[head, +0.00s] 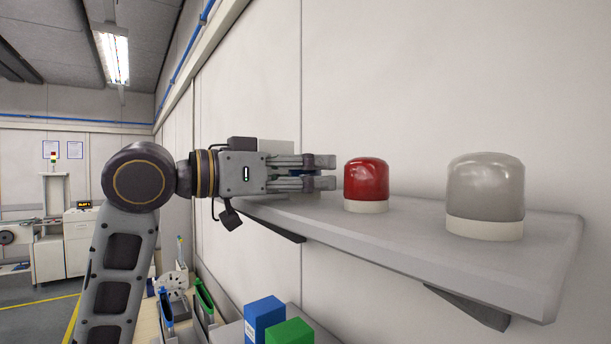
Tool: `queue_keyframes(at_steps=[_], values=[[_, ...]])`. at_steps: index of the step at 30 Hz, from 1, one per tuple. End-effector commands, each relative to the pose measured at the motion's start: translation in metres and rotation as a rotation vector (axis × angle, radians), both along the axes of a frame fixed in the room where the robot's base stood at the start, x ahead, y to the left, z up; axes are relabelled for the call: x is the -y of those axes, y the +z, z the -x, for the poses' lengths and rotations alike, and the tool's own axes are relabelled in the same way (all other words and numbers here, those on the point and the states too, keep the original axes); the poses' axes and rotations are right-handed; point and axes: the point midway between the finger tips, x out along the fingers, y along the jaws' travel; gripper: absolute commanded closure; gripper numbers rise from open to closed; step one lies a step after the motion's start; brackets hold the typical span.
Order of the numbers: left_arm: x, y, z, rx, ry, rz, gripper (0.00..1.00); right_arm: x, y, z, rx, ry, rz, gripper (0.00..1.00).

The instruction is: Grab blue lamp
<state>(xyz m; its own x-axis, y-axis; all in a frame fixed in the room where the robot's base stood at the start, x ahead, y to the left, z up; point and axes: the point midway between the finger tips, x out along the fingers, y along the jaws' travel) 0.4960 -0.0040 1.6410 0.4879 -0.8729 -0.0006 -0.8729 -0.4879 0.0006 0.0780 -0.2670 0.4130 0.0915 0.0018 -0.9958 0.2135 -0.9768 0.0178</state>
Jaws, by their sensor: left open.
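My left gripper (326,172) is level with the wall shelf (420,235), over its left end, its fingers pointing right and apart. A small patch of blue (299,173) shows between the fingers. It may be the blue lamp, but the gripper hides nearly all of it, and I cannot tell whether the fingers touch it. A red lamp (367,180) with a white base stands upright on the shelf, just right of the fingertips. A clear grey lamp (486,190) stands further right. My right gripper is not in view.
The shelf is fixed to a white wall on brackets. Below it are a blue box (264,316), a green box (290,332) and several bins. A grey machine (80,240) stands at the far left. The shelf between the red and grey lamps is clear.

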Motion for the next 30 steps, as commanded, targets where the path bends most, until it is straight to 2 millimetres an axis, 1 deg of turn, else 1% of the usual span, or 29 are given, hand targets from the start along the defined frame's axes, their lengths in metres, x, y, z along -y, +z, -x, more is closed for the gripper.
queue_keyframes(at_steps=[13, 25, 30], values=[[0.0001, -0.0006, 0.0000, 0.000, 0.000, 0.000, 0.27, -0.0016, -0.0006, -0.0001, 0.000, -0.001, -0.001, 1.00], [0.0000, -0.0006, -0.0001, 0.000, 0.000, 0.000, 0.78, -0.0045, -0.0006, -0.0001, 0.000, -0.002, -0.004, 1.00], [-0.0001, -0.0003, 0.0000, 0.001, 0.000, 0.000, 0.78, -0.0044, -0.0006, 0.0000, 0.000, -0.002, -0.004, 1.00]])
